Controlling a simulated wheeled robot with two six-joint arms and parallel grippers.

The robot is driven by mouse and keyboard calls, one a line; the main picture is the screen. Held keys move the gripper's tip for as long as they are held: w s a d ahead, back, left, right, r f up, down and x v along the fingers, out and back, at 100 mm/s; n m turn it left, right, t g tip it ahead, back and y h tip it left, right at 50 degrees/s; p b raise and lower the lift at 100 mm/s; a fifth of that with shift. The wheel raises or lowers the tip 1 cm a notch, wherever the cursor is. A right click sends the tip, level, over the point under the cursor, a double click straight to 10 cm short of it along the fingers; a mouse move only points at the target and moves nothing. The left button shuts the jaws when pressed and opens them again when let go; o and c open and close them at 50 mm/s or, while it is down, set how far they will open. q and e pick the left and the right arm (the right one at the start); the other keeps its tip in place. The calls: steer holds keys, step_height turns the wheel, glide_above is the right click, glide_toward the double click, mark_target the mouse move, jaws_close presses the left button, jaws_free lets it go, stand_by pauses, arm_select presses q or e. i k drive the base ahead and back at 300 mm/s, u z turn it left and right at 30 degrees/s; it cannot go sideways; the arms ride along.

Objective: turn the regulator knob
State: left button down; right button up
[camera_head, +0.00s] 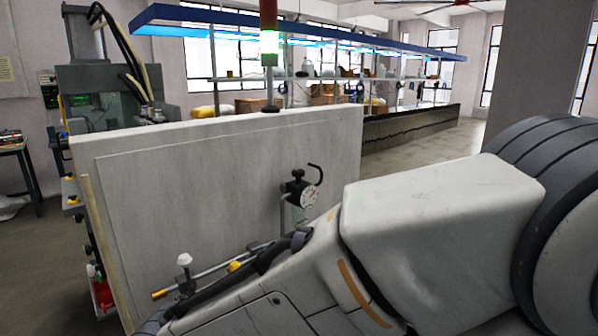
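A regulator stands in front of the large pale panel (190,190) near the middle of the view. It has a dark knob (298,174) on top, a round white-faced gauge (310,197) on its right side, and a black hook-shaped tube above. Its lower part is partly hidden by my arm. My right arm comes in from the right and crosses the lower foreground toward the bottom left, in front of the regulator's base. No gripper fingers show in the view. I see no contact with the knob.
A yellow-tipped rod (210,273) and a white-capped fitting (184,261) lie low before the panel. A red-handled part (102,293) is at the panel's left edge. A signal light (269,45) rises behind the panel. A long workbench (410,130) stands farther back.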

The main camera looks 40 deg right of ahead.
mark_target(298, 174)
steer(key=z, duration=1.15)
steer(key=i, duration=0.6)
steer(key=u, duration=0.05)
